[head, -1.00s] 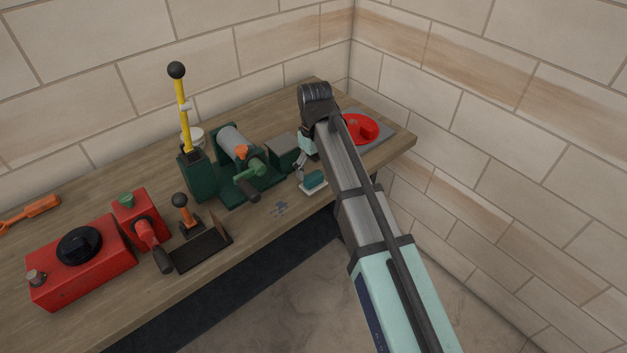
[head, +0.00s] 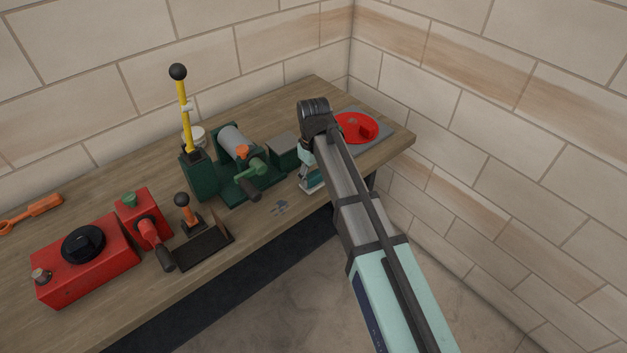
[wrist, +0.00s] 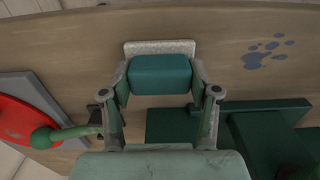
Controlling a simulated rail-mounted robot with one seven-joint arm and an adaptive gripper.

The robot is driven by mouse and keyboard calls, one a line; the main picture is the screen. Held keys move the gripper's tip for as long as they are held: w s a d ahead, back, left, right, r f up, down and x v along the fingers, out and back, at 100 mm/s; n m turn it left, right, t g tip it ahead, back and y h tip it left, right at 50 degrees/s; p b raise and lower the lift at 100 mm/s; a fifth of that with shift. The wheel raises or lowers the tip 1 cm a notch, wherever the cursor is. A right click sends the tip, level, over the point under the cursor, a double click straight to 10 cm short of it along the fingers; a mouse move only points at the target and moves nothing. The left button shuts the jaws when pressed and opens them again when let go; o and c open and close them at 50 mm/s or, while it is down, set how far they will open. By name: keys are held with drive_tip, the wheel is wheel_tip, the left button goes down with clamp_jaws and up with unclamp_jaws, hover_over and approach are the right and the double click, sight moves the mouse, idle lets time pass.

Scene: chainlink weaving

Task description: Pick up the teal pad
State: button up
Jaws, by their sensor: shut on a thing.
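The teal pad (wrist: 160,75) is a rounded block with a pale, speckled layer (wrist: 160,48) along one side. In the wrist view it sits between the two fingers of my gripper (wrist: 160,82), which is shut on its ends. In the head view my gripper (head: 308,174) is low over the front part of the bench, and the pad there is mostly hidden by the fingers and arm. I cannot tell whether the pad still touches the bench.
The wooden bench (head: 300,204) holds a red disc with a knob (head: 357,127) at the right. A dark green crank machine (head: 235,170) and a yellow lever (head: 186,115) stand left of my gripper. A red box (head: 85,265) is farther left. A blue-grey stain (wrist: 268,52) marks the wood.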

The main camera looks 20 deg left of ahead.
sight(314, 174)
drive_tip(key=shift+r, duration=0.1)
wheel_tip(314, 174, up, 20)
drive_tip(key=b, duration=0.4)
idle(0.3)
drive_tip(key=o, duration=0.6)
drive_tip(key=c, duration=0.4)
drive_tip(key=shift+c, duration=0.2)
drive_tip(key=shift+p, duration=0.4)
